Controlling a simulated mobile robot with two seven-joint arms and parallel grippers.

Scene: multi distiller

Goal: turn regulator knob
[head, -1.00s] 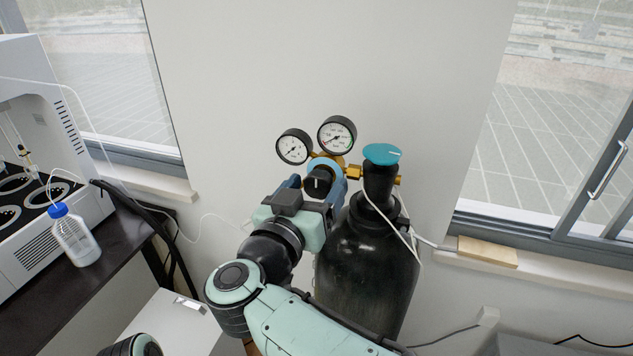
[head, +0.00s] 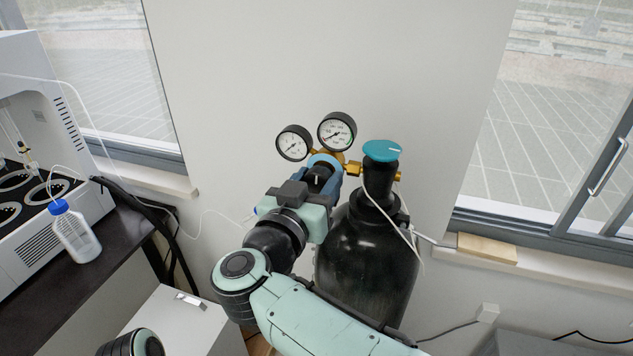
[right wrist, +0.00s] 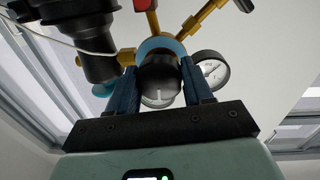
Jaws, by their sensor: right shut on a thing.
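The black regulator knob (head: 318,178) has a white line on its face. It sits below two round gauges on the brass regulator (head: 348,168). My right gripper (head: 322,180) is shut on the knob. The left gauge (head: 294,143) and right gauge (head: 337,131) are in clear view. My left gripper is not in view.
The black gas cylinder (head: 365,265) with a teal-topped valve (head: 381,151) stands close to the right of my right wrist. A thin white tube hangs from it. A dark bench (head: 100,250) with a blue-capped bottle (head: 75,232) is at the left. The wall behind is bare.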

